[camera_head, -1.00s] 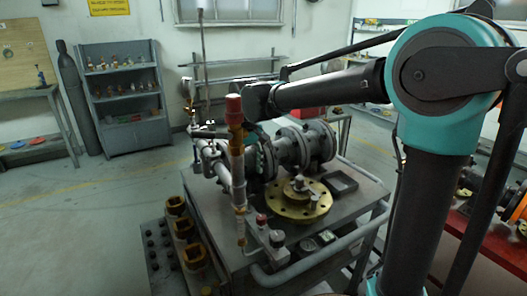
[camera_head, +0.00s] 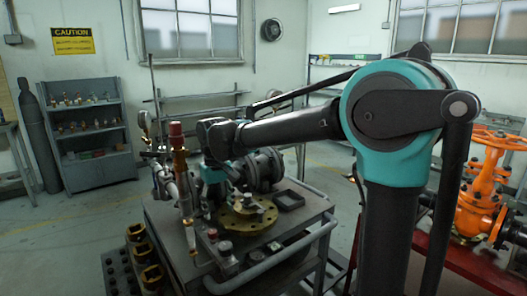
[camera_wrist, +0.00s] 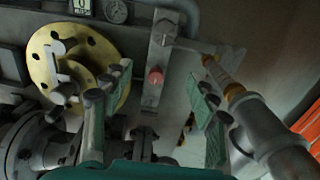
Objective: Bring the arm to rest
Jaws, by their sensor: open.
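My gripper (camera_wrist: 160,80) is open in the wrist view, with its two green-padded fingers apart and nothing seen held between them. Behind the gap is a grey block with a red knob (camera_wrist: 155,76). A yellow round flange (camera_wrist: 72,62) lies beside the left finger, and a pipe with brass fittings (camera_wrist: 262,125) is close to the right finger. In the head view my forearm reaches left over the metal cart (camera_head: 300,232). My teal wrist points down beside the upright red-topped pipe (camera_head: 180,165); the fingertips are hard to make out there.
The brass flange (camera_head: 248,216), a grey flanged pipe body (camera_head: 264,170) and a black tray (camera_head: 288,200) are on the cart. An orange valve (camera_head: 482,190) stands on a red bench (camera_head: 470,262) at right.

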